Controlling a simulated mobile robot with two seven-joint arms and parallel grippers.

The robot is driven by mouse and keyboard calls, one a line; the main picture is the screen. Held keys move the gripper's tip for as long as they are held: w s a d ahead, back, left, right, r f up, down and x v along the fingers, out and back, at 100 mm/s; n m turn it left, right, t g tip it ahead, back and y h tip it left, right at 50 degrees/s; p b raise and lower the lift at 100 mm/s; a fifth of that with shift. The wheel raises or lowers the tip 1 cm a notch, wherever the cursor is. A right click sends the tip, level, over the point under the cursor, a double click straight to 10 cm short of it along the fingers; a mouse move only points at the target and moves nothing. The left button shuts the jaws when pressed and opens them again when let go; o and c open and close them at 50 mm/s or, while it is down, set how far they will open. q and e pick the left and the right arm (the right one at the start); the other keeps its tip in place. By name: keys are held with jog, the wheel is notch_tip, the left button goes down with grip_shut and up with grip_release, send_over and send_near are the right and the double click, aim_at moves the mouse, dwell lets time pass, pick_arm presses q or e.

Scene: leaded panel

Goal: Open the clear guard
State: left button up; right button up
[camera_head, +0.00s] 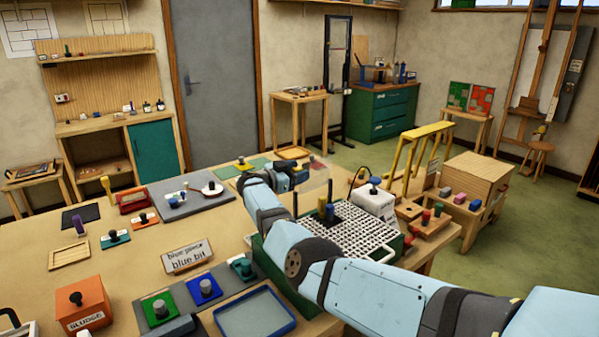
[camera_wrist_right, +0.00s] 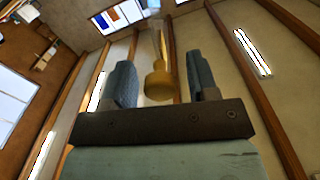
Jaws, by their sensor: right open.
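My right arm reaches across the workbench from the lower right. Its gripper (camera_head: 302,171) is at the bench's far edge, beside a faint see-through panel (camera_head: 318,163) that looks like the clear guard. In the right wrist view the two dark fingers (camera_wrist_right: 162,82) stand wide apart. A yellow knob (camera_wrist_right: 158,84) shows between them, with a gap on each side. A pale stem or strip runs up from the knob. I cannot tell how the knob joins the guard. The guard's outline is hard to make out. My left gripper is not in view.
A grey perforated tray (camera_head: 350,232) in a green frame lies under my right forearm. A white box (camera_head: 374,202) with a dark knob stands behind it. A grey board (camera_head: 187,203) and an orange sludge box (camera_head: 82,305) are on the left.

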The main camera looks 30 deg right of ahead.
jog(key=a+b, duration=0.2)
jog(key=a, duration=1)
jog(key=shift+s+a, duration=0.4)
jog(key=shift+s, duration=0.05)
jog(key=shift+s+f, duration=0.1)
